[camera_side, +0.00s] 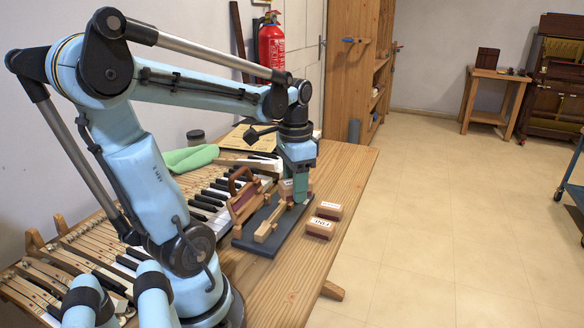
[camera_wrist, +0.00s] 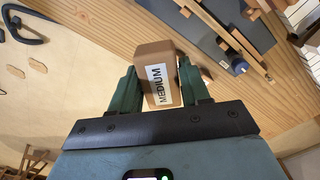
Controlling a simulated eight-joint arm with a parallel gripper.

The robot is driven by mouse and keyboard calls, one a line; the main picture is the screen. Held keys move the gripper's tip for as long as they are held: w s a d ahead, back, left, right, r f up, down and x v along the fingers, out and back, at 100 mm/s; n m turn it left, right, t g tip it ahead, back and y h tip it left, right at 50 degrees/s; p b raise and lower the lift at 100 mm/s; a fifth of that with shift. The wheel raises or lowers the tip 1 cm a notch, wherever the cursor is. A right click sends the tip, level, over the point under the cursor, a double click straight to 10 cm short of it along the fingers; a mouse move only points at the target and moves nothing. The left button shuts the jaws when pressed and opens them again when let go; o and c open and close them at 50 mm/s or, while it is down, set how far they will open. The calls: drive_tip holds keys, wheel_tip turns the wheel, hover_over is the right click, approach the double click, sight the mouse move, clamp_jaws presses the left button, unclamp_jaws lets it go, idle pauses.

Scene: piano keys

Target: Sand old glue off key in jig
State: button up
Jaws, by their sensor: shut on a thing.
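My gripper (camera_side: 299,186) is shut on a brown sanding block with a white label (camera_side: 286,186). In the wrist view the label reads MEDIUM, and the block (camera_wrist: 156,60) sits between the green fingers of my gripper (camera_wrist: 156,82). The jig's dark grey base (camera_side: 250,243) lies on the bench, with a pale wooden piece (camera_side: 268,221) on it. My gripper is over the base's far end in the side view. In the wrist view the jig base (camera_wrist: 203,38) is beyond and right of the block. I cannot make out old glue.
Two more labelled blocks (camera_side: 329,210) (camera_side: 320,229) lie right of the jig, near the edge of the wooden bench (camera_side: 285,275). A row of piano keys (camera_side: 208,200) lies behind. A green cloth (camera_side: 190,158) is further back.

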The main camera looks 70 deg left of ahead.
hover_over(264, 227)
wheel_tip(264, 227, down, 2)
drive_tip(key=shift+d+f, duration=0.1)
drive_tip(key=shift+f, duration=3.9)
drive_tip(key=shift+w+a+r, duration=0.15)
drive_tip(key=shift+w+a, duration=0.5)
drive_tip(key=shift+a, duration=0.05)
drive_tip(key=shift+w+a+r, duration=0.15)
drive_tip(key=shift+w+a, duration=0.5)
drive_tip(key=shift+a, duration=0.05)
drive_tip(key=shift+w+a+f, duration=0.15)
drive_tip(key=shift+w+a, duration=1.2)
drive_tip(key=shift+w+a+f, duration=0.1)
drive_tip(key=shift+w+a, duration=1.2)
drive_tip(key=shift+s+d+r, duration=0.1)
drive_tip(key=shift+s+d, duration=3.6)
drive_tip(key=shift+s+d+f, duration=0.2)
drive_tip(key=shift+s+f, duration=0.05)
drive_tip(key=shift+s+d+r, duration=0.2)
drive_tip(key=shift+d+r, duration=0.05)
drive_tip(key=shift+r, duration=0.5)
wheel_tip(264, 227, up, 7)
drive_tip(key=shift+f, duration=0.2)
